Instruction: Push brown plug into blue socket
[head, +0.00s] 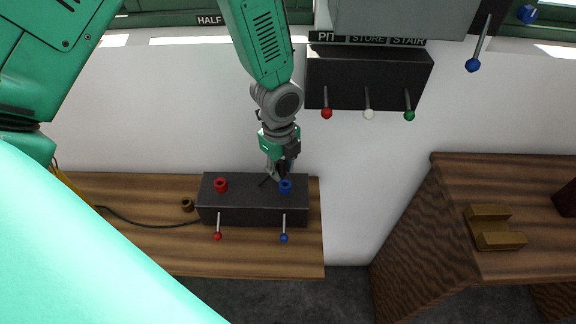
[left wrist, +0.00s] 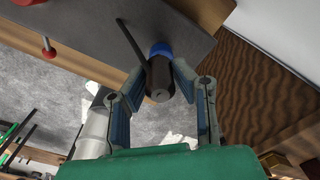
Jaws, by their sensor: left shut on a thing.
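The blue socket (head: 285,187) is a short blue ring on top of a dark box (head: 252,214) on a wooden bench. My left gripper (head: 279,172) points down just above it. In the left wrist view, my left gripper (left wrist: 161,82) is shut on a dark brown plug (left wrist: 160,80), a cylinder with a thin rod out of its side. The blue socket (left wrist: 161,48) shows right behind the plug, partly hidden by it. The plug lines up with the socket; I cannot tell how deep it sits. My right gripper is out of view.
A red socket (head: 221,185) sits left on the same box. Red (head: 217,236) and blue (head: 284,238) knobbed levers stick out in front. A lever panel (head: 368,82) hangs on the wall behind.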

